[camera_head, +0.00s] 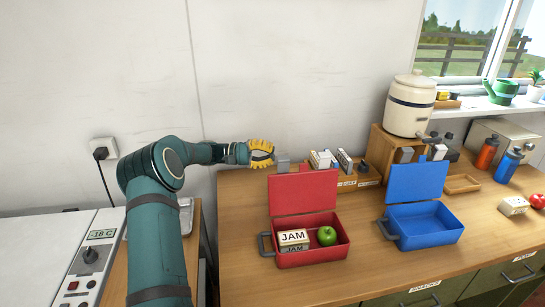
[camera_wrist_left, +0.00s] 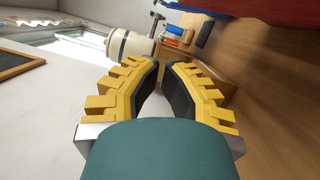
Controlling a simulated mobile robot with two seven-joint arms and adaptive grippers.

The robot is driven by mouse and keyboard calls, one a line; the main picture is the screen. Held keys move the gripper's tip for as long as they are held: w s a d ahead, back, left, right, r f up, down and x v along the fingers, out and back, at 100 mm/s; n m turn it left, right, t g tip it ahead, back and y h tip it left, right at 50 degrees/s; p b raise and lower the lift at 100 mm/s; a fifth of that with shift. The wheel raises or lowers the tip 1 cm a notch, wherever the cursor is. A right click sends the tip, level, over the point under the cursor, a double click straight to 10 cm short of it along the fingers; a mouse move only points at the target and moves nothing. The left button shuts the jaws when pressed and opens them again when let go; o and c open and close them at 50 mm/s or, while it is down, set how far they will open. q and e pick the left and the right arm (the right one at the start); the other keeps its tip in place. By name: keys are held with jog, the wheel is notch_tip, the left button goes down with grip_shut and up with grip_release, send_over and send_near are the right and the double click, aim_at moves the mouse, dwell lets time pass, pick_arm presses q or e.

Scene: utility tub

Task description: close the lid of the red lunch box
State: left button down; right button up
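The red lunch box (camera_head: 312,256) sits on the wooden counter with its lid (camera_head: 303,194) standing up at the back. Inside are a box marked JAM (camera_head: 294,237) and a green apple (camera_head: 327,236). My left gripper (camera_head: 272,153) has yellow fingers and is behind and left of the raised lid, near the wall, apart from it. In the left wrist view a narrow gap shows between the fingertips (camera_wrist_left: 162,62), with nothing held. A red surface, likely the lid (camera_wrist_left: 240,10), crosses the top of that view. My right gripper is out of view.
A blue lunch box (camera_head: 424,224), also open, stands to the right. A cream dispenser (camera_head: 410,105) stands on a wooden stand behind it. Small boxes (camera_head: 322,160) stand along the wall behind the red lid. The front counter between the lunch boxes is clear.

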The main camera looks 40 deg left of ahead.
pick_arm(q)
jog(key=w+d+r, duration=0.1)
jog(key=d, duration=0.8)
jog(key=shift+w, duration=0.3)
jog(key=shift+d, duration=0.1)
